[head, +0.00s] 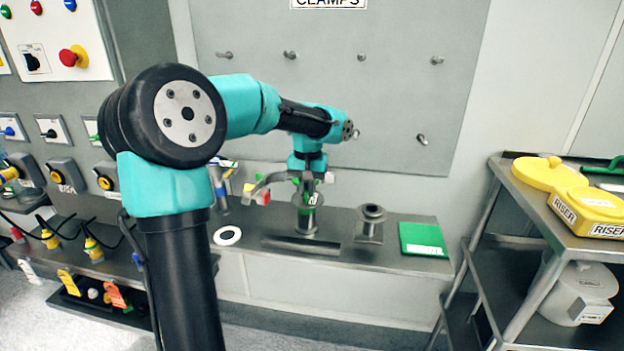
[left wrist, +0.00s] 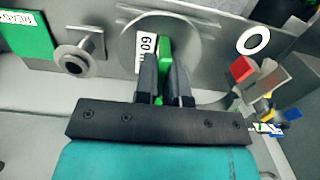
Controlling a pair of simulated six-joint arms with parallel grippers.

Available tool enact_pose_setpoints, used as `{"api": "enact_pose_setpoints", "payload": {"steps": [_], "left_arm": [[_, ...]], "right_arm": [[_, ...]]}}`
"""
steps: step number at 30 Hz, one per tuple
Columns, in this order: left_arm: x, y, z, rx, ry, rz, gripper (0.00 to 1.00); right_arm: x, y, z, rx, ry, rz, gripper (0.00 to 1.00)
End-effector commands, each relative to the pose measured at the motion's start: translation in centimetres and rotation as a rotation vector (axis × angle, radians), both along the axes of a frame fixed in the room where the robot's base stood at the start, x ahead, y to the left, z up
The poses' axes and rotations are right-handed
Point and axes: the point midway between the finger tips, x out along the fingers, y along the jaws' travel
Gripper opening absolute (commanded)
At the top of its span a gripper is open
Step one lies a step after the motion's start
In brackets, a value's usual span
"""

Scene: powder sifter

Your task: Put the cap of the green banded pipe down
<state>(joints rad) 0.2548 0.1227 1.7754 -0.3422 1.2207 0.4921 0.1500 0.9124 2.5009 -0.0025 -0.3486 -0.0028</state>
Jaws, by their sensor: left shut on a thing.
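My left gripper (head: 307,182) points down above the grey counter in the head view. The green banded pipe (head: 304,223) stands upright under the gripper in the head view. The fingers and the cap overlap its top there, so I cannot tell whether the cap touches it. My right gripper is not in view.
A white ring (head: 227,235) lies left on the counter (head: 275,260).

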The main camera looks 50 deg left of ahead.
Motion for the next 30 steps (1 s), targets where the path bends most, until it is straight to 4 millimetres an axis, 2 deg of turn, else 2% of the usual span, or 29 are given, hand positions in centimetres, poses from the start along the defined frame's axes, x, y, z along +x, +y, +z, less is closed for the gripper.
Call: {"api": "enact_pose_setpoints", "payload": {"steps": [7, 11, 30], "left_arm": [[0.1, 0.0, 0.0, 0.000, 0.000, -0.002, 0.00], [0.8, 0.7, -0.2, 0.000, 0.000, 0.000, 0.00], [8.5, 9.4, -1.3, 0.000, 0.000, -0.001, 0.00]], "right_arm": [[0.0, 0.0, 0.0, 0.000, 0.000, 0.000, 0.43], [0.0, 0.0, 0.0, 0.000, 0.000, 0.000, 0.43], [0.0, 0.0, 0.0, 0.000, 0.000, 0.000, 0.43]]}}
